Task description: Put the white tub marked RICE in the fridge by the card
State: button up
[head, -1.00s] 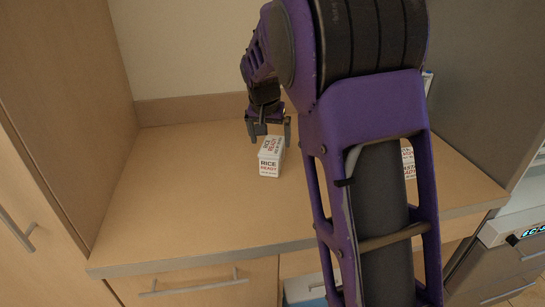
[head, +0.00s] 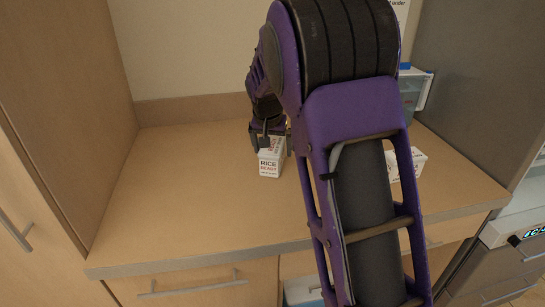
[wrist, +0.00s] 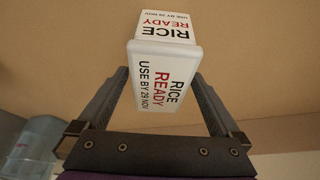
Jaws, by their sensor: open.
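The white tub marked RICE READY (head: 270,163) stands on the wooden counter (head: 190,190) in the head view. In the wrist view the tub (wrist: 160,78) shows its lettering, including USE BY 29 NOV. My gripper (head: 270,148) is over the tub from behind and above. In the wrist view its two open fingers (wrist: 157,90) lie on either side of the tub's near part, with a gap on each side. The card is hard to make out; a printed sheet (head: 401,12) on the back wall is mostly hidden by my arm. No fridge interior is seen.
Another white printed tub (head: 408,163) stands on the counter to the right, partly behind my arm. A clear blue-lidded container (head: 412,90) is at the back right. A tall cabinet side (head: 70,110) bounds the left. The counter's left half is clear.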

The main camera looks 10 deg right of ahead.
grip_shut()
dwell(0.6)
